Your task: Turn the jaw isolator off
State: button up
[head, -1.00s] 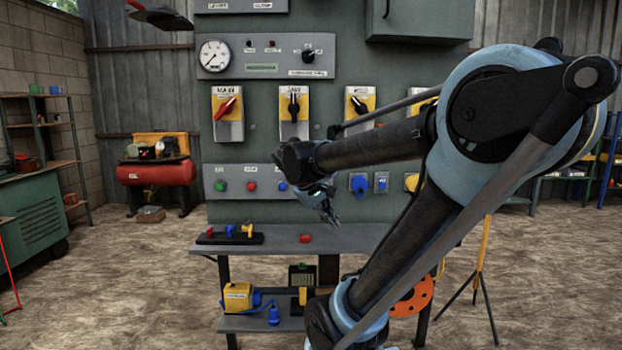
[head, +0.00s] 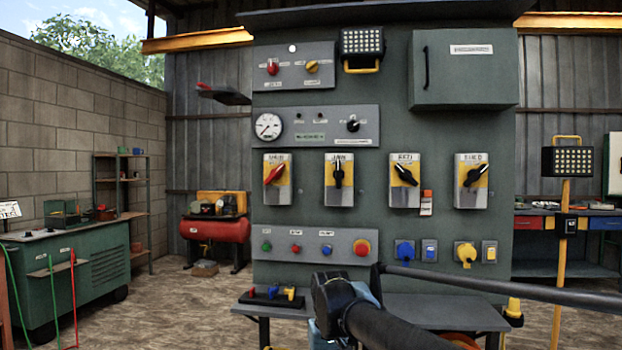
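The jaw isolator (head: 339,180) is the second of the rotary switches in a row on the grey-green panel. It has a yellow and pale grey plate, a label that seems to read JAW, and a black handle (head: 338,174) standing upright. The end of my arm (head: 338,302) is low in front of the panel, below the isolator and well apart from it. My gripper's fingers cannot be made out; the dark wrist and arm links hide them.
To the isolator's left is a red-handled switch (head: 277,180); to its right are two black-handled ones, the nearer (head: 404,180) with an orange-and-white tag (head: 426,202) beside it. Below is a button strip (head: 342,245) with a red button on yellow. A shelf (head: 440,317) juts out beneath.

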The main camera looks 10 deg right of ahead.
aim_at(338, 174)
jog(key=u, duration=0.35)
jog(key=k, duration=1.5)
jog(key=z, duration=0.5)
jog(key=i, duration=1)
jog(key=u, duration=0.05)
